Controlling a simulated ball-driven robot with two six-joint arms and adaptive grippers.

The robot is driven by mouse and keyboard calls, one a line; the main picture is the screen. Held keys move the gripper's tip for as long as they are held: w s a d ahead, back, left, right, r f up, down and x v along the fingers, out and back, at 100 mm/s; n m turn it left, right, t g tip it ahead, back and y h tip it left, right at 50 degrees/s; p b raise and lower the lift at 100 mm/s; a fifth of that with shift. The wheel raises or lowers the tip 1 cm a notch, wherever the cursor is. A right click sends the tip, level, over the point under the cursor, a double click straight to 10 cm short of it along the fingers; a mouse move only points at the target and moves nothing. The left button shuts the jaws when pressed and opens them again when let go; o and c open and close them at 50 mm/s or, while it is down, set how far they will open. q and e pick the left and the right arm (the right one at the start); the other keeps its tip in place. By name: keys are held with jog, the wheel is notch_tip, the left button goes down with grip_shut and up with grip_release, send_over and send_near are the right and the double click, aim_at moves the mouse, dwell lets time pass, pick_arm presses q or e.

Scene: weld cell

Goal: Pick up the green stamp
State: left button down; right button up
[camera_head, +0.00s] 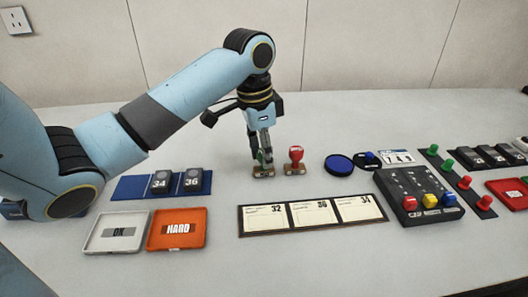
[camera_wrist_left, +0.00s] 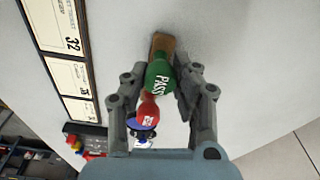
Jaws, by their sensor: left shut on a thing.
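The green stamp (camera_wrist_left: 159,76) has a round green handle marked PASS and a brown wooden base. In the head view its base (camera_head: 262,172) rests on or just above the table; I cannot tell which. My left gripper (camera_head: 262,155) comes down on it from above and hides most of the handle. In the left wrist view the fingers of my left gripper (camera_wrist_left: 166,90) are shut on the green handle, one on each side. A red stamp (camera_head: 296,160) stands upright just right of it. My right gripper is not in view.
A blue ink pad (camera_head: 339,165) lies right of the red stamp. A card strip (camera_head: 312,213) lies in front. White OK tray (camera_head: 115,232) and orange HARD tray (camera_head: 177,229) are at front left. A dark button box (camera_head: 418,197) stands to the right.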

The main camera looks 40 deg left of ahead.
pick_arm(q)
jog(key=shift+r, duration=0.1)
notch_tip(320, 180, up, 4)
jog(key=shift+w+r, duration=0.1)
jog(key=shift+r, duration=0.05)
jog(key=d+r+p, duration=0.6)
jog(key=d+p, duration=0.1)
jog(key=d, duration=0.4)
jog(key=shift+w+d+r+p, duration=0.2)
jog(key=shift+d+r+p, duration=0.05)
jog(key=shift+d+p, duration=0.1)
jog(key=c, duration=1.6)
grip_release()
jog(key=c, duration=0.4)
jog(key=shift+o, duration=0.2)
